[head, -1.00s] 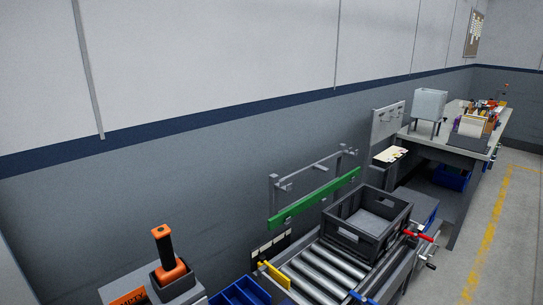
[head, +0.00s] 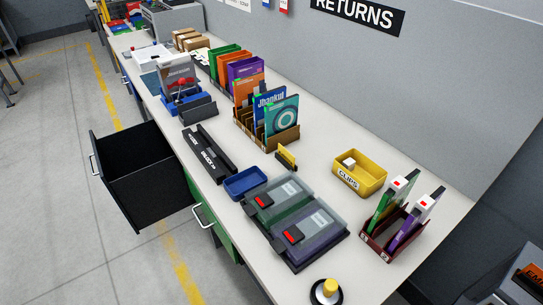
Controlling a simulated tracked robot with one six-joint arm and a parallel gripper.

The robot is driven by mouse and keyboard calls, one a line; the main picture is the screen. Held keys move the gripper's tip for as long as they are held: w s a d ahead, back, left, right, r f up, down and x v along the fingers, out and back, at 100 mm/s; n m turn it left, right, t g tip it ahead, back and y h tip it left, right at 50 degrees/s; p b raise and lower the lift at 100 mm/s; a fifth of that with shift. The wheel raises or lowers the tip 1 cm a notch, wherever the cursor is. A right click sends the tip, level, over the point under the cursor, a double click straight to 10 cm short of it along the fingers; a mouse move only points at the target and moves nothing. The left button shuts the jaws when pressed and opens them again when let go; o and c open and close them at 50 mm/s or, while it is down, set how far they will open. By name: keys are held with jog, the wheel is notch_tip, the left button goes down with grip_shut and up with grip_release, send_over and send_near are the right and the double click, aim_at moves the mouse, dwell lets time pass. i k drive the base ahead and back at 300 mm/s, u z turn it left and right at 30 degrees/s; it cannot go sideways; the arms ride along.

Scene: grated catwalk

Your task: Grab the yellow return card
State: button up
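A small yellow card (head: 288,154) stands upright in a dark holder on the long pale bench (head: 335,226), near the middle of the head view. It is small in the picture and no lettering on it can be read. It stands behind the two clear-lidded cases and left of the yellow clips bin. My gripper is not in view.
A yellow CLIPS bin (head: 352,182), blue tray (head: 246,182), clear-lidded cases (head: 305,232) and a maroon rack (head: 381,241) surround the card. A book rack (head: 268,143) stands behind it. An open black drawer (head: 150,175) juts into the aisle at left.

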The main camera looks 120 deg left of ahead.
aim_at(286, 155)
jog(key=u, duration=5.9)
jog(key=i, duration=0.2)
jog(key=z, duration=0.6)
